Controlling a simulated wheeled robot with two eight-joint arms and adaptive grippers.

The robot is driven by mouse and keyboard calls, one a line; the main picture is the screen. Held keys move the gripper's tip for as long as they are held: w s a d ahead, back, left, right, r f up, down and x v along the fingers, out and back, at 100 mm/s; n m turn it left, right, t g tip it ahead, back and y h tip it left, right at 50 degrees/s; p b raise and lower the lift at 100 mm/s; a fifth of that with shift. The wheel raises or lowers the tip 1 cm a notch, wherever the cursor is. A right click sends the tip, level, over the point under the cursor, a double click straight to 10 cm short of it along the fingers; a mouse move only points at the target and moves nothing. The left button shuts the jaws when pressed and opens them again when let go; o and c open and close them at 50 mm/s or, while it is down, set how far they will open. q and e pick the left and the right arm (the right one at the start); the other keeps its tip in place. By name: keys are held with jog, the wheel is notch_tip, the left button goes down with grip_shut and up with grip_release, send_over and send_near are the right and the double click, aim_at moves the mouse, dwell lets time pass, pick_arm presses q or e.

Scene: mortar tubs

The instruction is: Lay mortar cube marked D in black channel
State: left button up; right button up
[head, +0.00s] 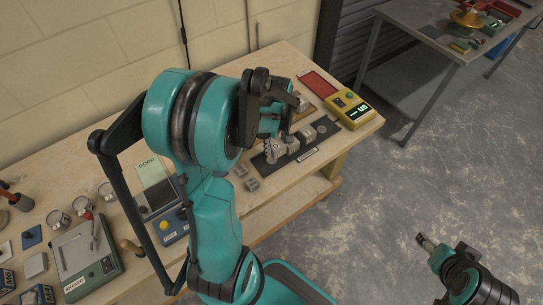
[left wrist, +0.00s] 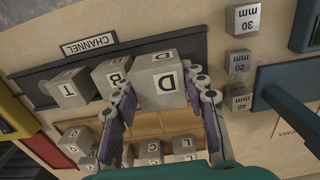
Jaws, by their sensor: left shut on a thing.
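The grey mortar cube marked D (left wrist: 160,80) is between the fingers of my left gripper (left wrist: 163,92), which is shut on it. The D face is towards the camera. The black channel (left wrist: 205,46) lies behind the cube, with a CHANNEL label at its far side. Cubes B (left wrist: 112,75) and T (left wrist: 70,88) sit in the channel to the left of D. D overlaps the channel's near edge in this view; I cannot tell whether it touches the bottom. In the head view my arm partly hides the channel (head: 268,170). My right gripper (head: 426,242) is away over the floor, its fingers unclear.
A wooden tray (left wrist: 150,122) with several lettered cubes lies on the near side of the channel in the wrist view. Several mm-marked blocks (left wrist: 243,20) stand to the right. A yellow-green meter (head: 350,110) and a red tray (head: 318,84) are at the bench's far end.

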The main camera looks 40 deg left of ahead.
aim_at(272, 160)
pick_arm(q)
jog(key=shift+s+a+f, duration=0.4)
jog(key=shift+a+f, duration=0.1)
jog(key=shift+a, duration=0.1)
jog(key=shift+f+b, duration=0.9)
jog(key=shift+f, duration=1.1)
jog(key=shift+f, duration=0.1)
jog(key=o, duration=1.1)
